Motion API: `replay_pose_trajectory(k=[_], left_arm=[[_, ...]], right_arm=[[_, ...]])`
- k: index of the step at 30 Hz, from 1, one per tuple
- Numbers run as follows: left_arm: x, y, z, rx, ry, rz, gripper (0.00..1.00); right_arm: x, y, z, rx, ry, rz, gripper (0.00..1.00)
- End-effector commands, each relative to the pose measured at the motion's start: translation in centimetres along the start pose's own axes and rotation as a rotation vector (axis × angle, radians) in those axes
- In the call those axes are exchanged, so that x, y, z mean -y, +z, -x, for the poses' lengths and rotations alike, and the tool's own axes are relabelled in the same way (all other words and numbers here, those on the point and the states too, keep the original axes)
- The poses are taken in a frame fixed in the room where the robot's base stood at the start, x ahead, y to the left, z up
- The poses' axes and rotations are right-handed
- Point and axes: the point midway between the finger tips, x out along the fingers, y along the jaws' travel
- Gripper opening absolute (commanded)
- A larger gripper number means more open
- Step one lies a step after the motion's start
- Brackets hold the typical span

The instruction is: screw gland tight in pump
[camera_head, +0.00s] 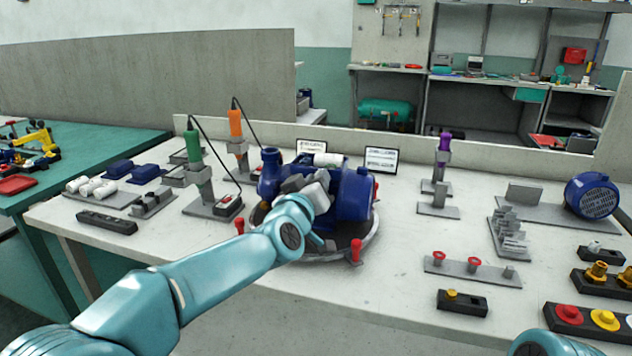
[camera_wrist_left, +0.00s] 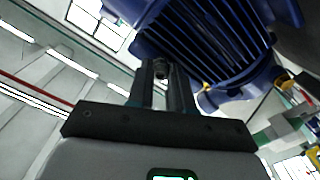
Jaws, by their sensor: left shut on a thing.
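The blue pump (camera_head: 353,196) stands on a round dark turntable (camera_head: 345,250) at the middle of the bench. Its blue finned body fills the top of the left wrist view (camera_wrist_left: 215,35). My left gripper (camera_head: 318,187) is at the near side of the pump, and its grey body hides part of it. In the left wrist view its two fingers (camera_wrist_left: 160,72) are shut on a small round dark end, which I take for the gland (camera_wrist_left: 160,70). The fingers hide most of it, and its seating in the pump cannot be made out. My right gripper is out of view.
Red-knobbed posts (camera_head: 355,250) stand at the turntable's rim. Upright green (camera_head: 194,146) and orange (camera_head: 235,124) tools stand left of the pump. A purple-handled tool (camera_head: 444,143) and a blue motor (camera_head: 592,195) are to the right.

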Motion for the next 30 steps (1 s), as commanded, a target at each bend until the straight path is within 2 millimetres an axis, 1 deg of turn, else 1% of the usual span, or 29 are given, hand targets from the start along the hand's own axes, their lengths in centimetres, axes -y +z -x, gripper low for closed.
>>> replay_pose_trajectory(k=[3, 6, 10, 17, 19, 24, 27, 30], left_arm=[[-0.2, -0.5, 0.0, 0.002, -0.002, -0.106, 0.00], [-0.1, -0.4, 0.0, 0.002, -0.002, -0.212, 0.00], [0.0, -0.2, 0.0, 0.001, -0.001, -0.286, 0.00], [0.1, -0.1, 0.0, -0.001, -0.001, -0.290, 0.00], [0.0, -0.2, 0.0, 0.000, -0.001, -0.309, 0.00], [-0.2, -0.4, -0.1, 0.003, -0.002, -0.485, 0.00], [-0.1, -0.3, -0.1, 0.001, -0.001, -0.568, 0.00], [0.0, -0.1, -0.1, -0.001, -0.001, -0.593, 0.00]], right_arm=[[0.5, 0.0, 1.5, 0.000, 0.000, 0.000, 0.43], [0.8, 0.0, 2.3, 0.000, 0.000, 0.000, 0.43], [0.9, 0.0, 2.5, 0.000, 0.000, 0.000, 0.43], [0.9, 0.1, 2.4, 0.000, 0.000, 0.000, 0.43], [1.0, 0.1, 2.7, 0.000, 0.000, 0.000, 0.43], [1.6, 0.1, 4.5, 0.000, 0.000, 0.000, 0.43], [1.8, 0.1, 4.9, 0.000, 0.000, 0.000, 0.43], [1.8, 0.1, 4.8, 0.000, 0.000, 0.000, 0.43]])
